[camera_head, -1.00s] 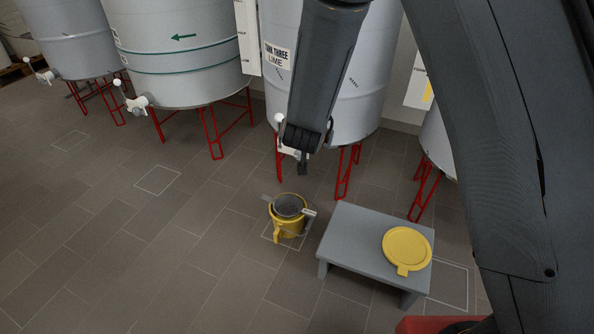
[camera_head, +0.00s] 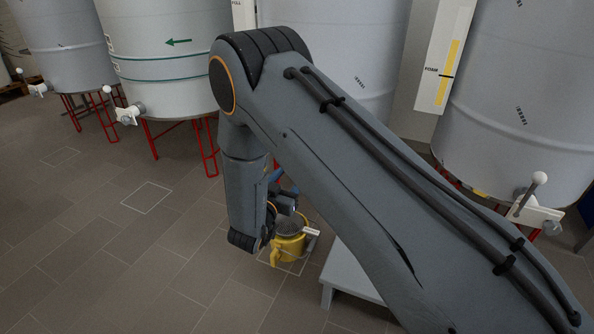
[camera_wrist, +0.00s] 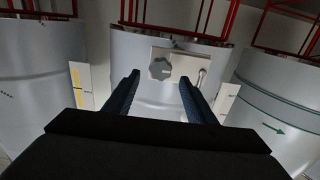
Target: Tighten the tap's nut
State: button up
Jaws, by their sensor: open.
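The tap's nut, a grey lobed knob (camera_wrist: 160,69), sits on a pale plate (camera_wrist: 186,62) on the middle tank in the wrist view, which shows the scene upside down. The tap's handle (camera_wrist: 203,73) stands beside it. My gripper (camera_wrist: 159,78) is open, with blue fingers to either side of the nut in the picture. The nut appears beyond the fingertips, apart from them. In the head view my arm hides this tap; a blue finger (camera_head: 275,175) shows just above the yellow bucket.
A yellow bucket (camera_head: 290,248) stands on the floor below my wrist. A grey low bench (camera_head: 345,268) is beside it, partly behind my arm. Neighbouring tanks (camera_head: 165,60) have their own taps (camera_head: 127,115), (camera_head: 535,212). The floor at left is clear.

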jog(key=shift+b+x, duration=0.5)
jog(key=shift+x, duration=1.5)
jog(key=c, duration=1)
jog(key=shift+c, duration=0.2)
jog(key=shift+m+p, duration=0.3)
jog(key=shift+p, duration=0.05)
jog(key=shift+s+d+f+m+p, duration=0.15)
jog(key=shift+m+p, duration=2.1)
jog(key=shift+m, duration=2.05)
jog(key=shift+w+d+f+m+p, duration=0.1)
jog(key=shift+m+p, duration=2.15)
jog(key=shift+m, duration=2.05)
